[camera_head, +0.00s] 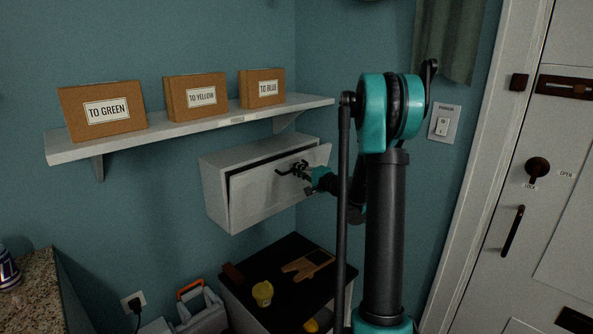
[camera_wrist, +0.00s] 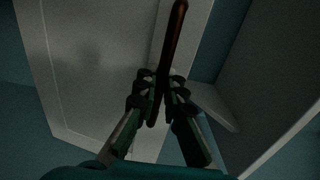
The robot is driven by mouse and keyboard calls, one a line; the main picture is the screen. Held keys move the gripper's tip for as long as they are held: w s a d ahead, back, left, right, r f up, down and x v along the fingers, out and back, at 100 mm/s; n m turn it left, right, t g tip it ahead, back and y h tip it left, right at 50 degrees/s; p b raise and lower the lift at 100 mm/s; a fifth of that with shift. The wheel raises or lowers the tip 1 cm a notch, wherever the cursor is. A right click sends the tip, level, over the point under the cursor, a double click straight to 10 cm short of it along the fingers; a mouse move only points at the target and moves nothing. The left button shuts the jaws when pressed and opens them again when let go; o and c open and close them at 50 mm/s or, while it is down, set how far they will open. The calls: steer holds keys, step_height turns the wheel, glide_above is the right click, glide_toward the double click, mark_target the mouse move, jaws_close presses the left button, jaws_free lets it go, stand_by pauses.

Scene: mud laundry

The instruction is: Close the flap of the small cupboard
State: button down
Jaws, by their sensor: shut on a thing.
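The small cupboard (camera_head: 215,196) is a white box on the wall below the shelf. Its flap (camera_head: 262,192) is white and stands slightly open, with a dark gap along its top and left edges. In the wrist view the flap (camera_wrist: 85,60) fills the left and middle. A dark bar handle (camera_head: 284,172) is on the flap, and it also shows in the wrist view (camera_wrist: 174,40). My gripper (camera_head: 301,170) is at the handle with its fingers closed around it; in the wrist view the fingertips (camera_wrist: 163,95) meet on the bar.
A white shelf (camera_head: 190,130) with several brown boxes hangs just above the cupboard. Below stands a dark-topped cabinet (camera_head: 285,265) with a yellow object (camera_head: 262,293) and gloves (camera_head: 308,264). A door (camera_head: 540,200) is at the right.

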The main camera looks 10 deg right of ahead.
mark_target(290, 162)
steer(key=shift+g+h, duration=0.4)
steer(key=shift+g, duration=0.1)
steer(key=shift+w+a+r, duration=0.25)
steer(key=shift+w+a, duration=0.2)
steer(key=shift+w, duration=0.25)
steer(key=shift+w+a+r, duration=0.3)
steer(key=shift+w+a, duration=0.2)
steer(key=shift+w, duration=0.2)
steer(key=shift+w+a+r, duration=0.25)
steer(key=shift+w+a, duration=0.2)
steer(key=shift+w, duration=0.25)
steer(key=c, duration=1.6)
jaws_free()
steer(key=v, duration=1.2)
